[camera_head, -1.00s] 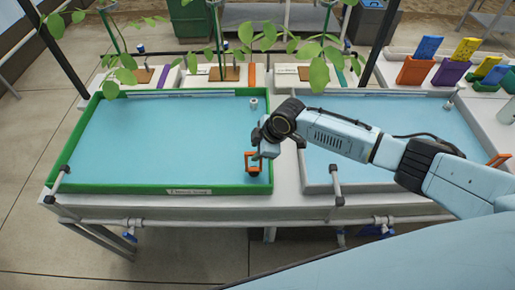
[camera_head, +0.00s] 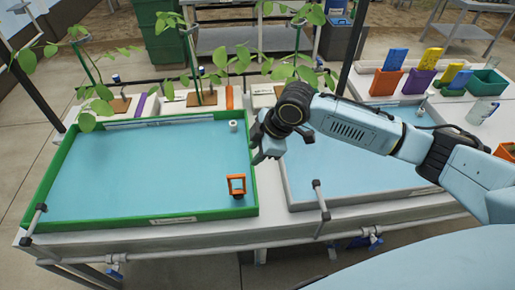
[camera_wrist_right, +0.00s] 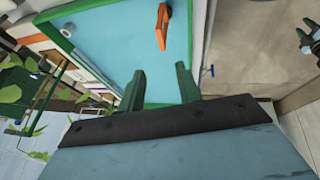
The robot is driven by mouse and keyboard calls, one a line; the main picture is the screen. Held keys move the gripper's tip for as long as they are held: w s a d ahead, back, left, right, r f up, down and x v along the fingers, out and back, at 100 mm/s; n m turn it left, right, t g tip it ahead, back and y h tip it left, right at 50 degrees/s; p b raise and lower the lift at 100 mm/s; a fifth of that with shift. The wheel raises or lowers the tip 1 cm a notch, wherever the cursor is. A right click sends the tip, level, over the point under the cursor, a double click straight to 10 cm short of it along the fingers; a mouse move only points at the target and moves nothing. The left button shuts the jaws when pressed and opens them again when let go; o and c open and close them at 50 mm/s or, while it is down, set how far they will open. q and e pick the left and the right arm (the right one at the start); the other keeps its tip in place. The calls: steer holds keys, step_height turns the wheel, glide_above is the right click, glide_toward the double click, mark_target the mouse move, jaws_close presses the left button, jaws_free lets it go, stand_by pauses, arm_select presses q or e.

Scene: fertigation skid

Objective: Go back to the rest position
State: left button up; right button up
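My right gripper (camera_head: 262,157) is raised over the rim between the green-rimmed tray and the pale-rimmed tray. In the right wrist view its two green fingers (camera_wrist_right: 163,88) stand apart with nothing between them. An orange open-framed object with a dark base (camera_head: 236,186) stands in the green-rimmed tray (camera_head: 249,150), near its front right corner. The orange object also shows in the right wrist view (camera_wrist_right: 163,26), beyond the fingers and apart from them. At the right edge of that view is a dark gripper-like part (camera_wrist_right: 307,40), seemingly my left gripper; its opening is unclear.
A small white cylinder (camera_head: 233,126) stands in the green-rimmed tray. Seedlings on brown blocks (camera_head: 202,98) line the back. Colored bins with packets (camera_head: 387,82) and a clear jug (camera_head: 482,111) stand at the right. Pipes run along the bench front.

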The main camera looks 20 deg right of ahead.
steer(key=shift+s+d+r, duration=0.1)
steer(key=shift+r, duration=0.2)
